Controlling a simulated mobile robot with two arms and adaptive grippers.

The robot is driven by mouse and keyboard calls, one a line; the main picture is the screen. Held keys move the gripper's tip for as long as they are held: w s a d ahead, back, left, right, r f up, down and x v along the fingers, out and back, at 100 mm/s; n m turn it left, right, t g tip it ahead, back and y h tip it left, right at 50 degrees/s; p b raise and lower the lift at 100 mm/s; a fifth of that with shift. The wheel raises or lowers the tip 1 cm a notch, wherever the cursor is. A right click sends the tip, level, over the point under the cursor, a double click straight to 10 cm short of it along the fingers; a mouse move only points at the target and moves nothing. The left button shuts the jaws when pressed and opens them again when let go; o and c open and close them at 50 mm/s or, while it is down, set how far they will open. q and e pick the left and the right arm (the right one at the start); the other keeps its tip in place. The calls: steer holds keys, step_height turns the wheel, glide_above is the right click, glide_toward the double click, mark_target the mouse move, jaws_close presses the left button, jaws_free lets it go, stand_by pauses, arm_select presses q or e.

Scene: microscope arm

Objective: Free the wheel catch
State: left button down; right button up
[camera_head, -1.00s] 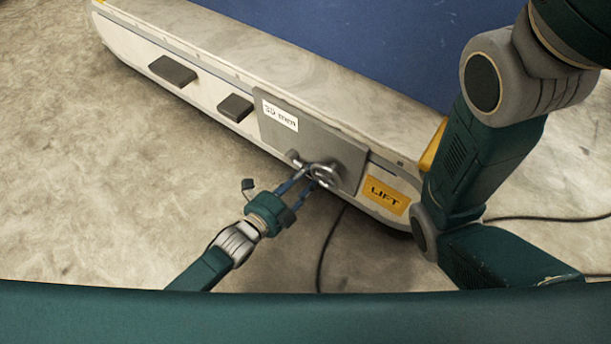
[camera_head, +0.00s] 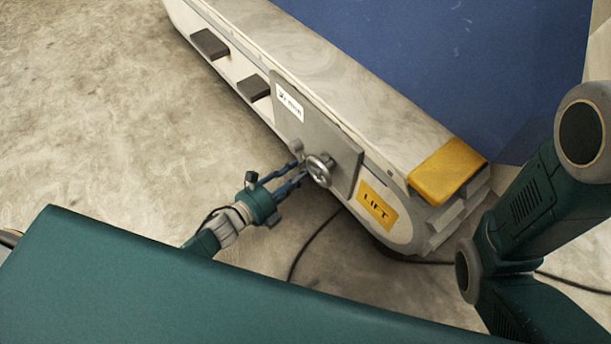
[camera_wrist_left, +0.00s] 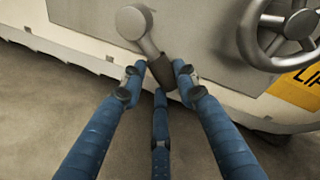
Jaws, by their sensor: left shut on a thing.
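The catch is a grey lever (camera_wrist_left: 146,32) with a round pivot head on the grey panel, just left of the wheel. It also shows small in the head view (camera_head: 297,147). My left gripper (camera_wrist_left: 160,82) has its blue fingers closed around the lever's darker lower end, which points down and slightly right. In the head view my left gripper (camera_head: 291,178) reaches in from the left, low against the panel. The metal handwheel (camera_head: 320,170) is beside the fingers; in the wrist view the wheel (camera_wrist_left: 285,32) is at upper right, apart from them. My right gripper is out of view.
An orange LIFT label (camera_head: 377,205) and yellow corner cap (camera_head: 447,171) are to the right. A dark cable (camera_head: 300,256) lies on the floor. Floor at left is clear.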

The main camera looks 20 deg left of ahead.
arm_select(q)
steer(key=shift+w+a+f+m+b, duration=0.15)
steer(key=shift+f+m+b, duration=0.4)
steer(key=shift+m, duration=0.45)
steer(key=shift+a+r, duration=0.1)
steer(key=c, duration=1.3)
jaws_free()
steer(key=shift+o, duration=0.2)
steer(key=shift+a, duration=0.1)
steer(key=v, duration=1.2)
